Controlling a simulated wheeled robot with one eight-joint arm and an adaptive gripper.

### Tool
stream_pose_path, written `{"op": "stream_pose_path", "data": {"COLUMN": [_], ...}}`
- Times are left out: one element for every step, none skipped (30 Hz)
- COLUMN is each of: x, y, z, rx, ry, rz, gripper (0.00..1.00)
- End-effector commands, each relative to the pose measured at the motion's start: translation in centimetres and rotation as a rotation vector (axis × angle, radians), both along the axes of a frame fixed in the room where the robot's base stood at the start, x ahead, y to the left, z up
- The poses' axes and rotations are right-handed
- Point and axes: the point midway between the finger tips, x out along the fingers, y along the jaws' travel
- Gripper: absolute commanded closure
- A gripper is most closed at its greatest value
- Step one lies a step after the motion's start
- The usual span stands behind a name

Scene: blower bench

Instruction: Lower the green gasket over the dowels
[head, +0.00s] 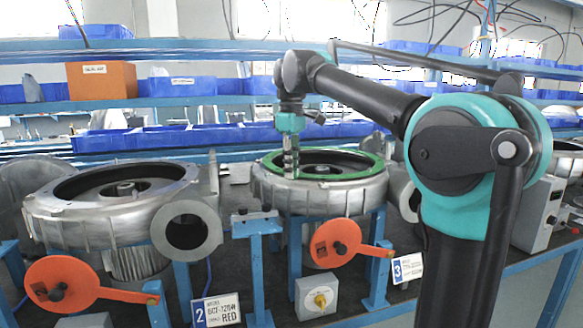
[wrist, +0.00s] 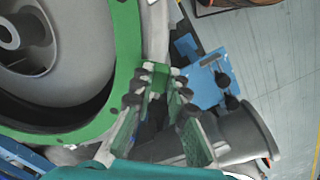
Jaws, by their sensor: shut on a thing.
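The green gasket (head: 340,177) is a flat ring at the top of the middle blower housing (head: 330,198). It looks nearly level and roughly centred on the round opening. I cannot tell whether it touches the rim or hangs just above it. My gripper (head: 291,168) is at its near left side, pointing down. In the wrist view the gasket (wrist: 126,50) curves around the dark opening, and my gripper (wrist: 158,72) is shut on a green piece at its outer edge. The grey housing rim (wrist: 156,30) shows outside the ring. I cannot make out the dowels.
Another open blower housing (head: 110,200) stands at the left, with an orange lever (head: 60,285) below it. An orange lever (head: 338,243) and a dial box (head: 317,296) are below the middle housing. Blue bins (head: 180,138) and an orange box (head: 101,80) fill the shelves behind.

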Motion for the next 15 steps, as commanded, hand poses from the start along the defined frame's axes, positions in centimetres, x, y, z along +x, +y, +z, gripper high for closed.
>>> {"op": "stream_pose_path", "data": {"x": [0.0,0.0,0.0,0.0,0.0,0.0,0.0,0.0,0.0,0.0,0.0,0.0,0.0,0.0,0.0], "y": [0.0,0.0,0.0,0.0,0.0,0.0,0.0,0.0,0.0,0.0,0.0,0.0,0.0,0.0,0.0], "z": [-0.03,-0.04,-0.04,-0.04,-0.04,-0.03,-0.03,-0.03,-0.03,-0.03,-0.03,-0.03,-0.03,-0.03,-0.02], "rx": [0.0,0.0,0.0,0.0,0.0,0.0,0.0,0.0,0.0,0.0,0.0,0.0,0.0,0.0,0.0], "ry": [0.0,0.0,0.0,0.0,0.0,0.0,0.0,0.0,0.0,0.0,0.0,0.0,0.0,0.0,0.0], "rz": [0.0,0.0,0.0,0.0,0.0,0.0,0.0,0.0,0.0,0.0,0.0,0.0,0.0,0.0,0.0], "gripper": [1.0,1.0,1.0,1.0,1.0,1.0,1.0,1.0,0.82,0.78,0.75,0.7,0.66,0.62,0.61]}}
